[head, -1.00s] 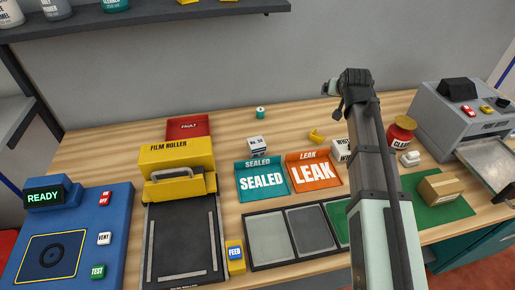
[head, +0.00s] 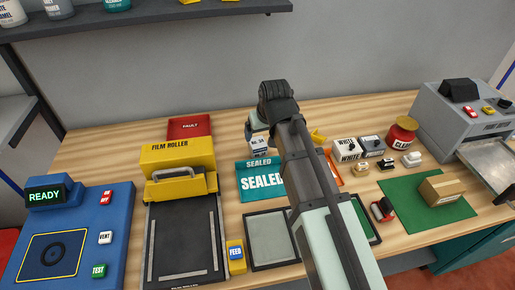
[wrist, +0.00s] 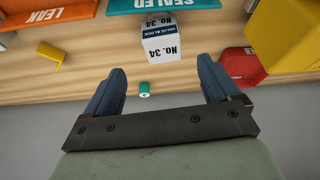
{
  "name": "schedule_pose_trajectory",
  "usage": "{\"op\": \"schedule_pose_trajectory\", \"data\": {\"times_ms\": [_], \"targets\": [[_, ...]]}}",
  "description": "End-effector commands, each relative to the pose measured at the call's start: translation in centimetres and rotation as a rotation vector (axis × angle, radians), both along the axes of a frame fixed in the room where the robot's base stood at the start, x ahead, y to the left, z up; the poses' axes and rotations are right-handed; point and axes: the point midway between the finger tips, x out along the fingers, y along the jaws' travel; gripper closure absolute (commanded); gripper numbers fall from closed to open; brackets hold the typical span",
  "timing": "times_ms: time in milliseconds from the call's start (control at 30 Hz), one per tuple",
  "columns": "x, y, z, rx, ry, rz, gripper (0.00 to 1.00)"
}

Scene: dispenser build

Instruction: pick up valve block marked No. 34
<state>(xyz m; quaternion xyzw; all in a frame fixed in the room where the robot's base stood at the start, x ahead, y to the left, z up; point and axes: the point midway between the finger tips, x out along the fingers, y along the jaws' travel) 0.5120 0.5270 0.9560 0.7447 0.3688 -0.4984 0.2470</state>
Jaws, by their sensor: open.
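The white valve block marked No. 34 (head: 259,149) stands on the wooden bench behind the teal SEALED tray (head: 256,165). In the wrist view the block (wrist: 161,45) shows its No. 34 label clearly and sits beyond the fingertips, roughly centred between them. My gripper (wrist: 161,80) is open and empty, with its two blue fingers apart. In the head view my gripper (head: 258,124) is at the block, just behind and above it, partly hidden by my arm.
A small teal cylinder (wrist: 144,89) lies near the gripper in the wrist view. The red FAULT tray (head: 189,127) and yellow film roller (head: 177,158) are left of the block. The orange LEAK tray (wrist: 62,14) is mostly hidden by my arm in the head view.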

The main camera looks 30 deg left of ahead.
Motion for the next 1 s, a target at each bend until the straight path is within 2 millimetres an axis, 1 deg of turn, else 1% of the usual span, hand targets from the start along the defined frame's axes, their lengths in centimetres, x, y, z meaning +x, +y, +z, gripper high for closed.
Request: {"op": "schedule_pose_trajectory", "data": {"times_ms": [33,200,400,767,1000], "targets": [[0.2,0.3,-0.8,-0.002,0.001,0.0,0.11],[0.8,1.0,-3.0,-0.001,0.002,-0.001,0.11],[1.3,1.7,-5.1,-0.001,0.001,-0.001,0.11],[1.6,2.2,-6.3,0.001,0.0,-0.001,0.11],[2.1,3.4,-8.6,0.0,0.0,-0.001,0.11]]}}
